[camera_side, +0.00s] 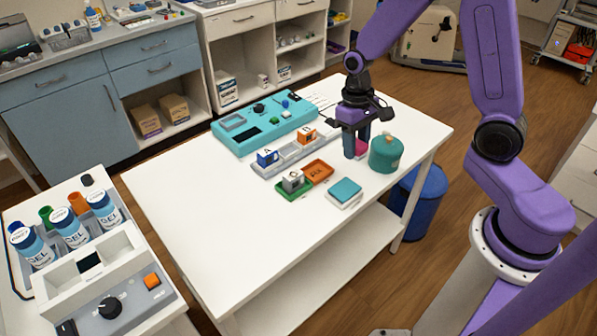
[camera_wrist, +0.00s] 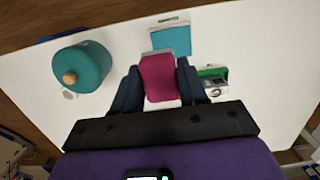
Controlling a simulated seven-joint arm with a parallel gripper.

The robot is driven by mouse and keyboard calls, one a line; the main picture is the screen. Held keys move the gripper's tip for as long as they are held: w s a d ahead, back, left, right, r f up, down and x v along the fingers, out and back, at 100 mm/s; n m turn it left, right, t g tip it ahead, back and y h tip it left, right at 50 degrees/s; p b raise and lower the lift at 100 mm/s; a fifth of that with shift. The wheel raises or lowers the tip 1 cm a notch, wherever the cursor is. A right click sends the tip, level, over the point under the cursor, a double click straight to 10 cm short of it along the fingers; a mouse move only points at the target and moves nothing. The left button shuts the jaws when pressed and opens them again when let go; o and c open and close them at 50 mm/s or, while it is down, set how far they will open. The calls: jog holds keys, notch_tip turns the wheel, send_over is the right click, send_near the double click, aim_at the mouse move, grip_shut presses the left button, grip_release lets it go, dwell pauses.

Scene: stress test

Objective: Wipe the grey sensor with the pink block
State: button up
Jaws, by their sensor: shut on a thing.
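My gripper (camera_side: 356,152) is shut on the pink block (camera_wrist: 165,80), with one dark finger on each side of it. In the side view the pink block (camera_side: 362,147) shows partly between the fingers, beside the teal pot; I cannot tell its exact height above the table. The grey sensor (camera_side: 293,180) is a small grey and white block on a green tray (camera_side: 306,193), left of my gripper and apart from it. In the wrist view the sensor (camera_wrist: 216,90) lies right of the block, partly hidden by a finger.
A teal lidded pot (camera_side: 386,153) stands close right of my gripper. A teal-topped pad (camera_side: 345,191) and an orange tray (camera_side: 317,170) lie near the sensor. Blocks marked with letters sit in a grey rack (camera_side: 285,160) before a teal console (camera_side: 240,142). The table's front left (camera_side: 220,235) is clear.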

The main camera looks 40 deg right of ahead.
jog(key=shift+w+a+n, duration=0.4)
jog(key=shift+w+n, duration=0.05)
jog(key=shift+n, duration=0.15)
jog(key=w+a+n, duration=0.5)
jog(key=n, duration=0.3)
jog(key=n+t+h, duration=0.1)
jog(key=n, duration=0.8)
send_near(292, 175)
jog(key=shift+s+a+f, duration=0.1)
jog(key=shift+a+f, duration=0.2)
jog(key=shift+f, duration=0.75)
jog(key=shift+s+a+f, duration=0.1)
jog(key=shift+a+f, duration=0.2)
jog(key=shift+f, duration=0.7)
jog(key=shift+a+f, duration=0.25)
jog(key=shift+f, duration=0.8)
jog(key=shift+d+f, duration=0.2)
jog(key=shift+d, duration=2.95)
jog(key=shift+a, duration=3.25)
notch_tip(292, 175, up, 8)
jog(key=shift+d, duration=0.1)
